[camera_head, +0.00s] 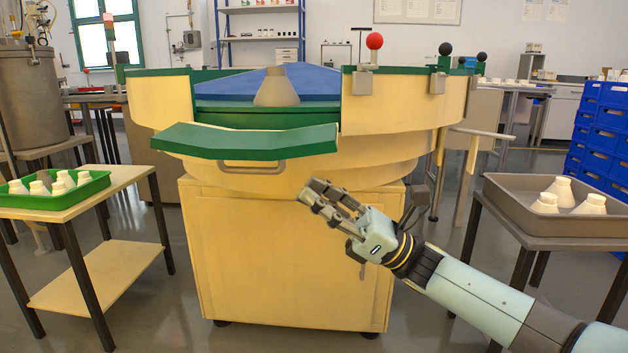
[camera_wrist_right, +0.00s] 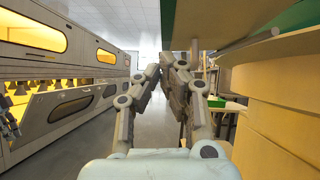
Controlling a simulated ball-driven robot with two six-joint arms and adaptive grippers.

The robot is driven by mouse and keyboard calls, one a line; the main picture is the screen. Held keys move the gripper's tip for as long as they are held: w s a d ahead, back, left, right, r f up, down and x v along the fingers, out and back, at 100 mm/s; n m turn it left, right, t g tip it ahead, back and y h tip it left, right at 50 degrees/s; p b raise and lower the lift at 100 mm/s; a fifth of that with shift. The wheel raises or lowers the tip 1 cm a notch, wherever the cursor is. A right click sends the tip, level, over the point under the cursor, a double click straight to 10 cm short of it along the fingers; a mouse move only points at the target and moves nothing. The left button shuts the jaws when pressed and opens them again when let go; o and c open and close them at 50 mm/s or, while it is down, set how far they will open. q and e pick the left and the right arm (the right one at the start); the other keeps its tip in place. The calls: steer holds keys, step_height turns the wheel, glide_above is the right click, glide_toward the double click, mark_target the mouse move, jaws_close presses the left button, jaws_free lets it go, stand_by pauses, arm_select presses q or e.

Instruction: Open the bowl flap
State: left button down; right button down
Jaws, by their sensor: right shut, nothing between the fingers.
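The cream bowl (camera_head: 390,112) with a green rim stands on a cream cabinet. Its bowl flap (camera_head: 250,143), green on top, is tipped outward at the front and leaves a gap in the rim. Through the gap a blue cone surface (camera_head: 225,88) and a grey-beige post (camera_head: 277,88) show. A grey handle (camera_head: 252,168) hangs under the flap. My right gripper (camera_head: 312,192) is shut and empty, in front of the cabinet, below and right of the handle, apart from it. In the wrist view my right gripper (camera_wrist_right: 168,65) points past the bowl's side.
A green tray (camera_head: 90,186) of white bulb-like pieces sits on the left table. A grey tray (camera_head: 520,205) with white pieces stands on the right table. A red ball knob (camera_head: 375,41) rises from the rim. Blue crates (camera_head: 600,125) stand far right.

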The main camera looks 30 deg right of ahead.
mark_target(308, 148)
arm_select(q)
steer(key=shift+r, duration=0.1)
arm_select(e)
steer(key=shift+a+r, duration=0.15)
steer(key=shift+r, duration=0.6)
steer(key=shift+a+r, duration=0.1)
steer(key=shift+r, duration=0.65)
